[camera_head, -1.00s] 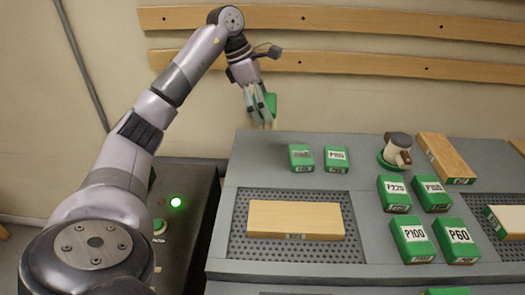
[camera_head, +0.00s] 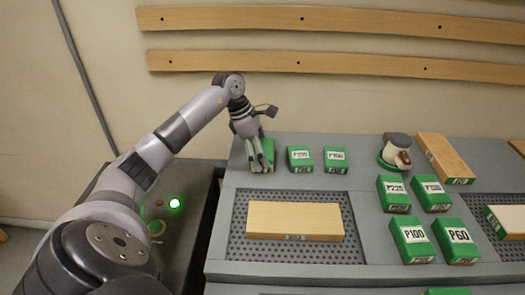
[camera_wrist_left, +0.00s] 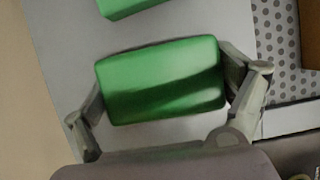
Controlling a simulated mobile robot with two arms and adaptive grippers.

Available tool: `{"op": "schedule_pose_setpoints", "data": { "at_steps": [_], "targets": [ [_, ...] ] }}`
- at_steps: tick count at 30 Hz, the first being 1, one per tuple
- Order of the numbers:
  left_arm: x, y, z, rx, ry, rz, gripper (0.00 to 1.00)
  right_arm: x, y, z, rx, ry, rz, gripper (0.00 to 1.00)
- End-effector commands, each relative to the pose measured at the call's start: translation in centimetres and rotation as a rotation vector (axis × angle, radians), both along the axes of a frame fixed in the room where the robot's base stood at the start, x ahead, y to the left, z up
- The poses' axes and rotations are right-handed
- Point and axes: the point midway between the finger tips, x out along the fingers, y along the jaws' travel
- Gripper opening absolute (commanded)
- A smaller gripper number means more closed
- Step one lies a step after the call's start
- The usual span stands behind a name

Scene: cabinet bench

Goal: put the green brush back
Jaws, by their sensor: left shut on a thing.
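The green brush (camera_head: 267,148) is between the fingers of my left gripper (camera_head: 261,165), at the back left corner of the grey bench top (camera_head: 285,182). In the left wrist view the brush (camera_wrist_left: 160,78) shows as a plain green block, with a finger of my left gripper (camera_wrist_left: 166,88) against each short end. It is low over the bench; I cannot tell whether its underside touches. Its lower part is hidden. My right gripper is not in view.
Two labelled green blocks (camera_head: 299,158) (camera_head: 335,159) stand just right of the brush. A wooden board (camera_head: 294,221) lies on a perforated mat (camera_head: 240,243) in front. Several larger green blocks (camera_head: 412,240), a sander-like tool (camera_head: 397,151) and another board (camera_head: 446,158) are further right.

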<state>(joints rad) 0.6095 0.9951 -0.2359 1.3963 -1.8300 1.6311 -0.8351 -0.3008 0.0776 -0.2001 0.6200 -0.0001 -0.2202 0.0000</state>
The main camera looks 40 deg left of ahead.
Motion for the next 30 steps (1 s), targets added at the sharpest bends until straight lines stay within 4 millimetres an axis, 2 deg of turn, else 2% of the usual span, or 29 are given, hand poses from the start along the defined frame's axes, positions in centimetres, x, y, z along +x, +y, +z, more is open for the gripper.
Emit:
{"op": "schedule_pose_setpoints", "data": {
  "at_steps": [7,8,11,22,26,30],
  "targets": [
    [0.0,0.0,-0.3,0.001,0.000,0.000,0.69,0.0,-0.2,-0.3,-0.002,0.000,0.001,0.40],
    [0.0,0.0,-0.3,0.001,0.000,0.000,0.93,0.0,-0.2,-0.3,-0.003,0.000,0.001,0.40],
    [0.0,0.0,-0.2,0.001,0.000,0.000,0.99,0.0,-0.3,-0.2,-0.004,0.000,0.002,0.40],
    [0.0,0.0,0.0,0.000,0.000,-0.001,1.00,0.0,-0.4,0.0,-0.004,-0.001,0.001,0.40],
    [-0.2,0.4,1.1,0.004,-0.002,0.001,1.00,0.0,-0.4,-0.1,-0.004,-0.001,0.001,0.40],
    [-0.9,1.2,3.6,0.004,-0.003,0.001,1.00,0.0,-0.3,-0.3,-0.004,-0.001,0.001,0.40]
  ]
}}
